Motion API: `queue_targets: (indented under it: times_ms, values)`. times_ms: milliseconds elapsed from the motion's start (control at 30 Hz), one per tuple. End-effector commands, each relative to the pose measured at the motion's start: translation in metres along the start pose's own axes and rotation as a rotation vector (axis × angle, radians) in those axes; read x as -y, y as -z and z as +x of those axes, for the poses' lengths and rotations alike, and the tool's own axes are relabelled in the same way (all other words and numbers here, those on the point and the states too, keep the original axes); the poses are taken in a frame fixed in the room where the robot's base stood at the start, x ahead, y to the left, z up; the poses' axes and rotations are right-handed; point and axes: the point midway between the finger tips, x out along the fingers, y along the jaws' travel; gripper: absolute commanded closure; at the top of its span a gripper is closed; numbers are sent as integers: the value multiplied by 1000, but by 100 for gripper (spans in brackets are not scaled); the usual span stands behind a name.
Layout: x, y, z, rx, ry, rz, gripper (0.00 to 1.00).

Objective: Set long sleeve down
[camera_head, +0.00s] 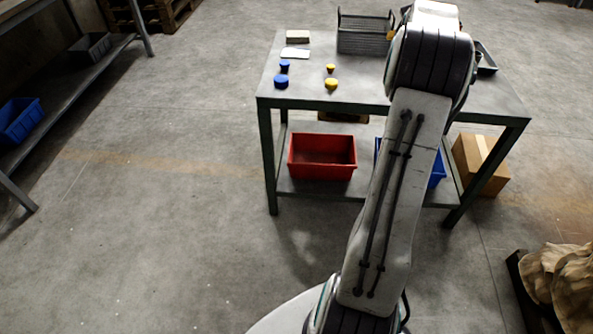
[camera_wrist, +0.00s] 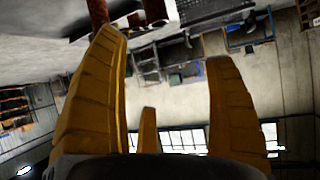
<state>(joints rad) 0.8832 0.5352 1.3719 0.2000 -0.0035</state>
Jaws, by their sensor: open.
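My gripper (camera_wrist: 166,48) shows in the wrist view with its yellow fingers spread apart and nothing between them. In the head view my arm hides most of it at the table's back; a small yellow part shows beside the arm. A rust-brown tube-like piece (camera_wrist: 97,14) shows at the top of the wrist view, just beyond the left finger's tip; it may be the long sleeve, but I cannot tell. Part of it is cut off by the frame edge. In the head view no long sleeve can be made out.
The grey table (camera_head: 307,88) carries a dark wire rack (camera_head: 360,40), blue pieces (camera_head: 281,82), yellow pieces (camera_head: 331,84) and a dark tray (camera_head: 486,58). A red bin (camera_head: 322,157) sits on its lower shelf. A cardboard box (camera_head: 480,165) stands at right. Floor at left is clear.

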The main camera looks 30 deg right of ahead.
Motion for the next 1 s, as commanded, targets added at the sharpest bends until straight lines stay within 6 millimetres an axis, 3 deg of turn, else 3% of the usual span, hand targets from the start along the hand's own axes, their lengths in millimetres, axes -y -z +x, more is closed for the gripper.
queue_targets:
  times_ms: [33, 100, 200, 300, 400, 500, 600, 700, 833, 1000]
  values:
    - [40, -10, -26, 44, 53, -34, 23]
    - [86, -33, -62, 118, 120, -82, 23]
    - [140, -75, -120, 227, 210, -160, 23]
    - [178, -124, -185, 336, 293, -251, 23]
    - [196, -178, -249, 441, 366, -349, 23]
    - [198, -230, -305, 534, 425, -448, 23]
    - [188, -275, -350, 613, 468, -540, 23]
    - [173, -311, -382, 675, 497, -616, 23]
    - [154, -343, -408, 730, 520, -689, 23]
    - [141, -362, -423, 764, 531, -735, 23]
